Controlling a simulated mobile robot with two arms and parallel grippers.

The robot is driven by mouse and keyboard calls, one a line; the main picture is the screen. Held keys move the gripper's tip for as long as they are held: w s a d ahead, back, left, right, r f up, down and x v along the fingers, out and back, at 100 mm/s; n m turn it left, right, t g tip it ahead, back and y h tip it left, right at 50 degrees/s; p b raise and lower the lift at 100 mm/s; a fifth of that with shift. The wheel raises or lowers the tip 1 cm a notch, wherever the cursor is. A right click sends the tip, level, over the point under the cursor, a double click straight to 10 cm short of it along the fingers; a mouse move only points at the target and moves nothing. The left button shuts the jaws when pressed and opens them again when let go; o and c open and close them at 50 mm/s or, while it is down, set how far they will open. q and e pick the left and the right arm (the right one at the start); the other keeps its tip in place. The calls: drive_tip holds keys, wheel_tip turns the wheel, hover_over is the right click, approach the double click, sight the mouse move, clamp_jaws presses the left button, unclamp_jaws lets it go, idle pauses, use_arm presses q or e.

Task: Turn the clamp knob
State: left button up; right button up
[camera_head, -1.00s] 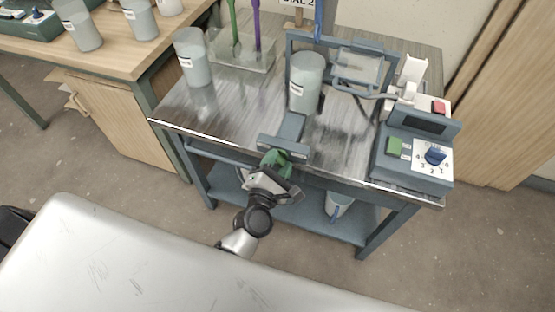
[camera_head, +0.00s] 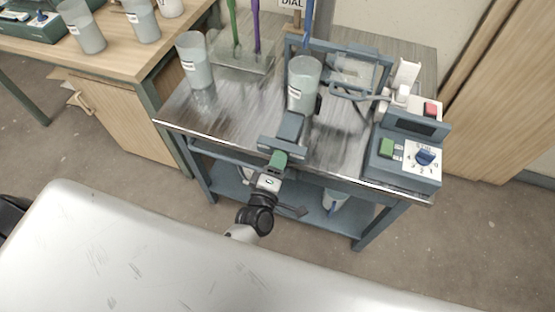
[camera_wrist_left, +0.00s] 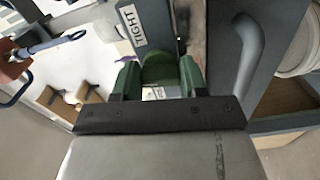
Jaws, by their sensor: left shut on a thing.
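The green clamp knob (camera_head: 279,159) is at the front of the blue-grey clamp (camera_head: 284,145), on the front edge of the metal-topped cart. A bucket (camera_head: 303,88) stands behind the clamp. My left gripper (camera_head: 274,168) reaches the knob from the front and is shut on it. In the left wrist view, the knob (camera_wrist_left: 160,68) sits between the green fingers of my left gripper (camera_wrist_left: 160,80). A label reading TIGHT (camera_wrist_left: 132,25) is on the clamp beside it. The knob's far side is hidden. My right gripper is not in view.
A control box (camera_head: 408,160) with a dial and green button stands at the cart's right. Another bucket (camera_head: 195,62) and a clear tray (camera_head: 240,58) are at the back left. A wooden bench (camera_head: 130,65) adjoins on the left. Floor in front of the cart is partly clear.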

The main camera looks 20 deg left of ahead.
use_arm(q)
drive_tip(key=shift+a+f+m+p, duration=0.1)
drive_tip(key=shift+m+p, duration=0.8)
drive_tip(key=shift+m, duration=1.65)
drive_tip(key=shift+f+m+p, duration=0.1)
drive_tip(key=shift+m+p, duration=0.8)
drive_tip(key=shift+m, duration=1.65)
drive_tip(key=o, duration=0.9)
drive_tip(key=s, duration=1)
drive_tip(key=shift+s+a, duration=0.2)
drive_tip(key=shift+s, duration=0.2)
